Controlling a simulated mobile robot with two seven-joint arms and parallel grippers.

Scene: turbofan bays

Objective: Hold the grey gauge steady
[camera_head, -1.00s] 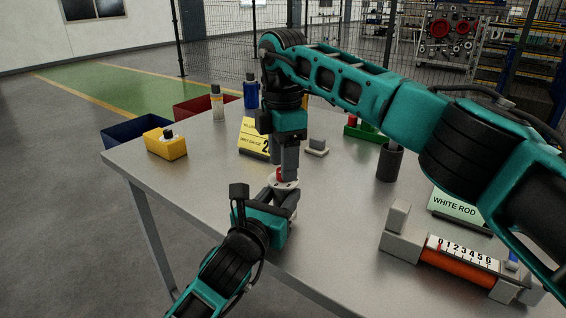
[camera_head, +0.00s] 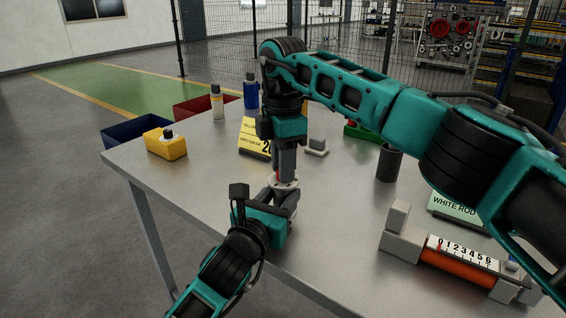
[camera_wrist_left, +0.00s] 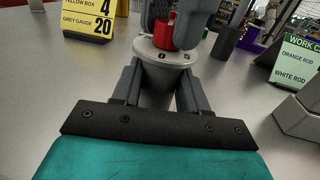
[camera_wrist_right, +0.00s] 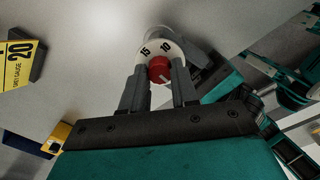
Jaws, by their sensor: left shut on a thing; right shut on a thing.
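The grey gauge has a white numbered dial (camera_head: 285,186) and a red knob on top; it stands near the table's left front edge. My left gripper (camera_wrist_left: 160,85) is shut around its grey body (camera_wrist_left: 158,72) from the side. My right gripper (camera_head: 286,172) comes down from above and is shut on the red knob (camera_wrist_right: 160,68). The right wrist view shows 15 and 10 on the dial; a pale line on the knob is too small to read against the numbers. The fingers hide part of the gauge.
A yellow card (camera_head: 254,138) reads grey gauge 20. A yellow box (camera_head: 165,146), bottles (camera_head: 217,103), a dark cup (camera_head: 389,163), a green work card (camera_head: 452,206) and a slide gauge with an orange rod (camera_head: 458,268) stand around.

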